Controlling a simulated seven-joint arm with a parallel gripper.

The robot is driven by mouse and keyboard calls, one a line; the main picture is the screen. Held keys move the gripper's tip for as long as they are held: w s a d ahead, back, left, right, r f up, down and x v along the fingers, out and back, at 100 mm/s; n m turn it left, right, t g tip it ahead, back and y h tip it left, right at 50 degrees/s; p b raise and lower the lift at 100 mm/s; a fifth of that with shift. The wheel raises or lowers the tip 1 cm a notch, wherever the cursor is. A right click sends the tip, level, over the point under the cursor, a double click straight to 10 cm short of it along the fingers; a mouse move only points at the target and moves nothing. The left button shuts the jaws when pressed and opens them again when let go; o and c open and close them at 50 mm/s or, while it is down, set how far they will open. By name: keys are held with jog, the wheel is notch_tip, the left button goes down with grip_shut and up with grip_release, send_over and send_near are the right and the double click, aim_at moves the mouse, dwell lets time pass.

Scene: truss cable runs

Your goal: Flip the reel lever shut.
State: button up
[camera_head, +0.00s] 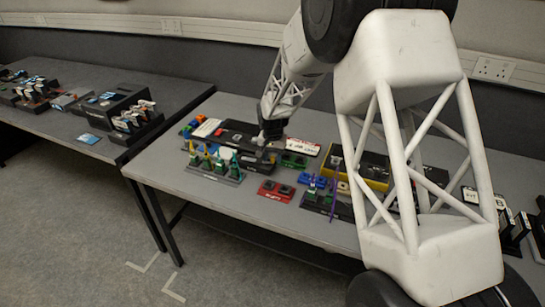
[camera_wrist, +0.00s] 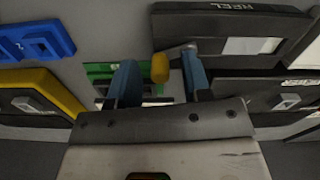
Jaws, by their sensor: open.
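The black reel box, labelled "REEL" (camera_wrist: 232,32), fills the upper right of the wrist view. A short grey lever arm (camera_wrist: 176,49) comes out from its side and ends in a yellow knob (camera_wrist: 160,68). My gripper (camera_wrist: 158,62) is open, with one blue finger on each side of the yellow knob. The knob sits between the fingers, with gaps visible; contact with either finger cannot be told. In the head view my gripper (camera_head: 264,143) is low over the middle of the table, and the lever is too small to make out there.
In the wrist view a green block (camera_wrist: 100,71) lies beside the left finger, with a blue block (camera_wrist: 35,42) and a yellow-edged black case (camera_wrist: 38,95) farther left. In the head view a rack of coloured clips (camera_head: 215,168) and red blocks (camera_head: 276,190) stand close by.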

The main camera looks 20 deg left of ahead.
grip_shut()
jog(key=shift+w+n, duration=0.1)
jog(key=shift+n, duration=0.3)
jog(key=shift+w+a+n, duration=0.1)
jog(key=shift+w+n, duration=0.05)
jog(key=shift+n, duration=0.45)
jog(key=shift+w+a+n, duration=0.1)
jog(key=shift+w+n, duration=0.05)
jog(key=shift+n, duration=0.45)
jog(key=shift+w+a+n, duration=0.2)
jog(key=shift+n, duration=0.8)
jog(key=shift+w+a+n, duration=0.15)
jog(key=shift+n, duration=0.85)
grip_release()
